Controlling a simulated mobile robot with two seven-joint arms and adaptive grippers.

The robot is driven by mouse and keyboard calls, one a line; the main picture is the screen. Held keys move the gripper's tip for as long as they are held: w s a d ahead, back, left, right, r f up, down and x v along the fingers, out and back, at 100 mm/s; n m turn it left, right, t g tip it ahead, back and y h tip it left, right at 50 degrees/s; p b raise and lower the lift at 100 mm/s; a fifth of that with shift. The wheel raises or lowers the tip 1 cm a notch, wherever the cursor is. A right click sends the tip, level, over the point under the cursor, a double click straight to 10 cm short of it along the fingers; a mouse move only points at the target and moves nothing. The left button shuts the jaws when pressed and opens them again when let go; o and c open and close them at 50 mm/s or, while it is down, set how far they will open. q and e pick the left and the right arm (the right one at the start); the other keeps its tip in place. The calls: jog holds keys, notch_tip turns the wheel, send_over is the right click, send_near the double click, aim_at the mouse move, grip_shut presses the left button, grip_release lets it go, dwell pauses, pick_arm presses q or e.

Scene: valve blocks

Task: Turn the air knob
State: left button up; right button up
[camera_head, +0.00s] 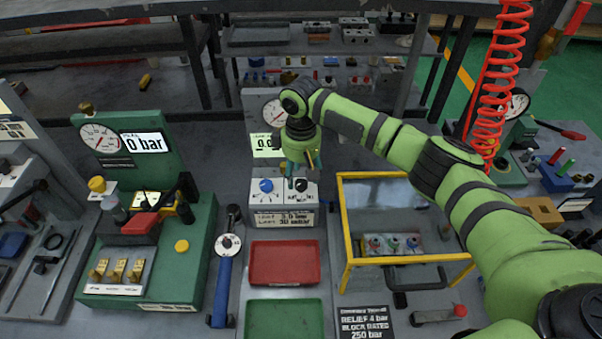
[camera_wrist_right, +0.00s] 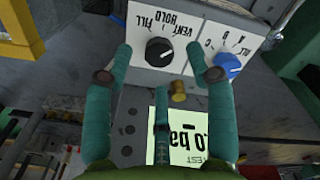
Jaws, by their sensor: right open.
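The grey test box (camera_head: 284,218) stands in the middle of the bench, with a blue knob (camera_head: 266,185) on the left and a black knob (camera_head: 301,185) on the right. In the right wrist view the black knob (camera_wrist_right: 159,51) has a white pointer line and the words FILL, HOLD and VENT around it. The blue knob (camera_wrist_right: 229,64) shows to its right there. My right gripper (camera_head: 301,172) is open above the black knob; its teal fingers (camera_wrist_right: 160,52) appear on both sides of the knob, with no contact visible. My left gripper is out of view.
A yellow-framed clear guard (camera_head: 347,235) stands right of the box. A red tray (camera_head: 284,263) and green tray (camera_head: 284,319) lie in front. A brass fitting (camera_wrist_right: 178,91) is near the fingers.

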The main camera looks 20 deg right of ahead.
aim_at(301, 183)
notch_tip(301, 183, down, 2)
jog(key=shift+w+f, duration=0.1)
jog(key=shift+f, duration=0.05)
jog(key=shift+w+f, duration=0.1)
jog(key=shift+f, duration=0.3)
grip_shut()
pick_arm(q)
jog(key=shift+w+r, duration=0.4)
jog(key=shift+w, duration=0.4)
